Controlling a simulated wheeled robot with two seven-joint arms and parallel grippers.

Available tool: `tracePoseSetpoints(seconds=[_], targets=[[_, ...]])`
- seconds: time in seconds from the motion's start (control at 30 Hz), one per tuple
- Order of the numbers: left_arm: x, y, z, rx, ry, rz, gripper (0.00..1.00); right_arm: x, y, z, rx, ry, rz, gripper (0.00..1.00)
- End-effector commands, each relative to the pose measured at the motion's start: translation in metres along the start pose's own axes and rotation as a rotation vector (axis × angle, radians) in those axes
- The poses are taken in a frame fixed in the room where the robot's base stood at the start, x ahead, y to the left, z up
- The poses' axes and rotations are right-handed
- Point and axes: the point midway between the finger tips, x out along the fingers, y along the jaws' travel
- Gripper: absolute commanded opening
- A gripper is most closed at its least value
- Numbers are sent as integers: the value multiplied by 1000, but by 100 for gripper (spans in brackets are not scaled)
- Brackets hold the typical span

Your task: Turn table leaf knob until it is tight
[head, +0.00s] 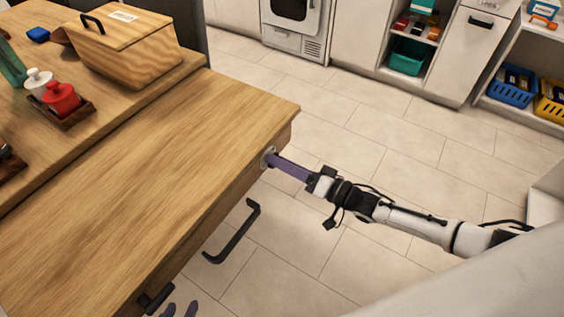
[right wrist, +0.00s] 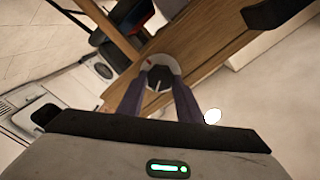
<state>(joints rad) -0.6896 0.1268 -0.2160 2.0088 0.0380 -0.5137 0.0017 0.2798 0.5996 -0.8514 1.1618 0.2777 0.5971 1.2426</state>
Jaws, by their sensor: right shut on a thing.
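The table leaf knob (head: 268,152) sits on the edge face of the wooden table leaf (head: 190,150), near its right corner. In the right wrist view the knob (right wrist: 158,77) is dark with a pale line, inside a light round plate with a small red mark. My right gripper (head: 277,160) reaches it from the right, its purple fingers on either side of the knob. In the right wrist view the fingers (right wrist: 159,92) are shut on it.
A black bar handle (head: 233,232) stands out from the front below the leaf; another black handle (head: 156,298) is nearer. The tiled floor to the right is clear.

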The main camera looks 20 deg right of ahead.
Motion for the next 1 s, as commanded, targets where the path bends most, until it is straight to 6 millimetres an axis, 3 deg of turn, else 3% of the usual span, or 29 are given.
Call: tracePoseSetpoints(seconds=[0.07, 0.1, 0.2, 0.57, 1.0], targets=[[0, 0, 0, 1, 0, 0, 31, -1, 1, 0, 3, 0, 2, 10], [0, 0, 0, 2, 0, 0, 31, -1, 1, 0, 3, 0, 2, 36], [0, -1, 0, 2, 0, 0, 31, -1, 1, 0, 3, 0, 2, 51], [-1, 0, -1, 3, 0, 0, 31, -5, 1, 0, 2, 0, 2, 51], [-4, 0, -4, 5, -1, -2, 31, -83, 1, 1, 2, -2, 4, 51]])
